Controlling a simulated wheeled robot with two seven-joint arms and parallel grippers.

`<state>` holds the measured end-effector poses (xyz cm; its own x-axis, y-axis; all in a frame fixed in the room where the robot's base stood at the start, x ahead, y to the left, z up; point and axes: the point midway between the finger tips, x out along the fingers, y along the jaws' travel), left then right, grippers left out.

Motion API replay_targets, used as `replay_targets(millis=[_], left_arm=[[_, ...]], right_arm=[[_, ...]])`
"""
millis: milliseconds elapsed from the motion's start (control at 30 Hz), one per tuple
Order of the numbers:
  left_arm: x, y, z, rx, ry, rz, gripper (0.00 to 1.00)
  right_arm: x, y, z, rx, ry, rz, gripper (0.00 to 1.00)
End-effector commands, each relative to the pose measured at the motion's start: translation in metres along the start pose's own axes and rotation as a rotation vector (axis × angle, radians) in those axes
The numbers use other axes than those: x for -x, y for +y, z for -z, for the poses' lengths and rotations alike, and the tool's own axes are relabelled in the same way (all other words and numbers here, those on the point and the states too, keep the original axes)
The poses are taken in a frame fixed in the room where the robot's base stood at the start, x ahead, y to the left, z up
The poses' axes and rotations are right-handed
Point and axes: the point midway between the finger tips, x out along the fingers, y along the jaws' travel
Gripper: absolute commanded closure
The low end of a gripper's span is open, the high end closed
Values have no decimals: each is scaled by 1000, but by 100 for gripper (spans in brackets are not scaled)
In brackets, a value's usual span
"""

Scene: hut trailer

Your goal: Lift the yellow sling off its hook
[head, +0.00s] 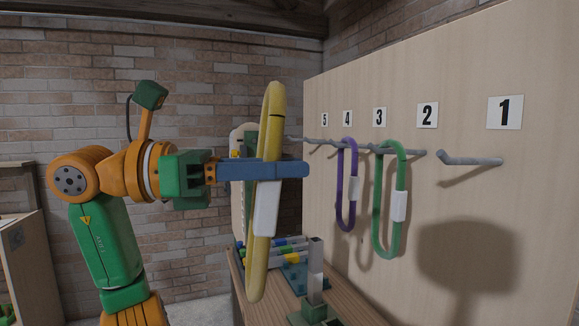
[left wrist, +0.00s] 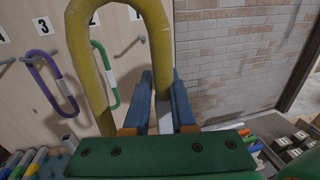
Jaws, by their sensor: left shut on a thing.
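The yellow sling (head: 256,270) is a long closed loop with a white sleeve, held upright in front of my left arm's reach. My left gripper (head: 300,168) has its blue fingers shut across the sling near the sleeve. In the left wrist view, the yellow loop (left wrist: 88,75) rises above the gripper (left wrist: 162,88), with the white sleeve between the fingers. The hook under label 1 (head: 470,160) is bare. The sling looks apart from the hooks and the board. My right gripper is not in view.
A purple sling (head: 341,190) and a green sling (head: 378,225) hang from hooks on the wooden board (head: 440,285), close to the right of the yellow one. A bench (head: 348,305) below carries a grey post (head: 315,265) and coloured items. A brick wall stands behind.

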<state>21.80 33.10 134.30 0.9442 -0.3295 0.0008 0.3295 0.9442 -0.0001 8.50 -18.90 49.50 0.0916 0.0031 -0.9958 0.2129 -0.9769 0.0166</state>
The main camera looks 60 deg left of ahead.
Motion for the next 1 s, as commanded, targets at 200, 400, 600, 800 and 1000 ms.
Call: replay_targets(millis=[200, 400, 600, 800, 1000], left_arm=[[11, -1, -1, 2, -1, -4, 100], [39, -7, -1, 2, -2, -4, 100], [66, -12, -2, 1, -3, -3, 100], [94, -18, -3, 1, -3, -2, 100], [121, -24, -4, 2, -3, -3, 100]], right_arm=[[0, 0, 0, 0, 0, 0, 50], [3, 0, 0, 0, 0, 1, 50], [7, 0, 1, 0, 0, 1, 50], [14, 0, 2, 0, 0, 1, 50], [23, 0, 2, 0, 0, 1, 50]])
